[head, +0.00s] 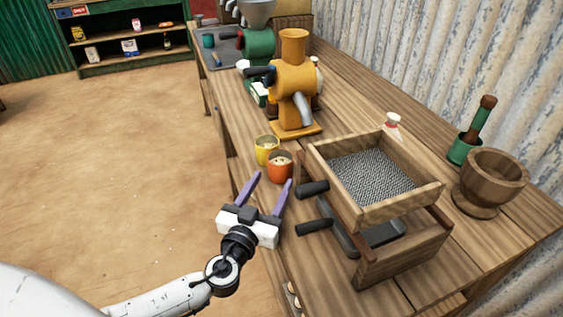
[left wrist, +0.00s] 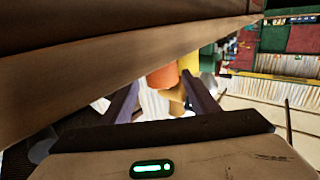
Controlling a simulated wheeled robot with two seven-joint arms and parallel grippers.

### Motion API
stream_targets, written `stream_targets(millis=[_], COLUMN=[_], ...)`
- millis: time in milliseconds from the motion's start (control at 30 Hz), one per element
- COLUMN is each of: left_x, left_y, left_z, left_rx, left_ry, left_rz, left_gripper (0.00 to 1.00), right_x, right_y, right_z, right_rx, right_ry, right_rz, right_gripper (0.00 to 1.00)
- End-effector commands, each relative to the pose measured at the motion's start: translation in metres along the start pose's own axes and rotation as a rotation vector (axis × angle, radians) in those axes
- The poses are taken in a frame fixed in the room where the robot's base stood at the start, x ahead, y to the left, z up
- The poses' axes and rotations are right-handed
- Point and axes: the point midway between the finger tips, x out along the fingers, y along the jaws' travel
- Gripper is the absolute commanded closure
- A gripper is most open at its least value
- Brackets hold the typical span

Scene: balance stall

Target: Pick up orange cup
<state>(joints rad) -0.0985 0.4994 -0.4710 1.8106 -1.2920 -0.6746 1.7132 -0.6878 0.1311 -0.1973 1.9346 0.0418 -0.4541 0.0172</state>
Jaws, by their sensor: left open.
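The orange cup (head: 280,168) stands on the wooden table beside a yellow cup (head: 266,149), with pale contents showing at its top. My left gripper (head: 267,181) is open and empty, its purple fingers pointing toward the orange cup from the near side, at the table's left edge. The fingertips appear short of the cup. In the left wrist view the orange cup (left wrist: 162,77) shows between and beyond the two fingers, with the yellow cup (left wrist: 188,66) right beside it. A wooden surface covers the upper left of that view. My right gripper is not in view.
A wooden sieve box (head: 432,193) with dark handles (head: 313,189) stands close right of the cups. A yellow grinder (head: 294,80) stands behind them, a green grinder (head: 258,43) farther back. A wooden mortar (head: 490,178) is at the right. Open floor lies left of the table (head: 440,292).

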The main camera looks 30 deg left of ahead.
Motion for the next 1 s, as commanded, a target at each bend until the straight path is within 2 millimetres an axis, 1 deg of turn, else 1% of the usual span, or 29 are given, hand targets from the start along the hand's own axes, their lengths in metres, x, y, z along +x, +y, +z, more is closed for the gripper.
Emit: stream_targets(millis=[100,167,300,400,500,733,867,900,1000], left_x=[0.008,0.015,0.037,0.049,0.055,0.055,0.055,0.055,0.055], left_y=[0.0,-0.001,-0.002,-0.002,-0.001,-0.001,-0.001,-0.001,-0.001], left_z=[-0.003,-0.006,-0.013,-0.009,-0.007,-0.006,-0.006,-0.006,-0.007], left_rx=[0.001,0.002,0.002,0.0,0.0,-0.001,-0.001,-0.001,-0.001], left_ry=[0.0,0.001,0.002,0.0,-0.002,-0.002,-0.002,-0.002,-0.001], left_rz=[0.0,0.0,-0.001,-0.001,0.001,0.001,0.001,0.001,0.001], left_gripper=[0.45,0.45,0.45,0.45,0.45,0.45,0.67,0.74,0.76], right_x=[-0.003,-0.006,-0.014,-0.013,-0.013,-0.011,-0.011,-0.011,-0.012], right_y=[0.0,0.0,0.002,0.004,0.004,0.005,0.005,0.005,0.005], right_z=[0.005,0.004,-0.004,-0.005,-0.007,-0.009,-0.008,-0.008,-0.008], right_rx=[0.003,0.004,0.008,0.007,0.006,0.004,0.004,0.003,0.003], right_ry=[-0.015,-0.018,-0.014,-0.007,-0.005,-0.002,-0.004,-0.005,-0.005], right_rz=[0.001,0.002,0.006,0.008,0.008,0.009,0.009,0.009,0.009], right_gripper=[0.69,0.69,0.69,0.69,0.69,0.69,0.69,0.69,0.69])
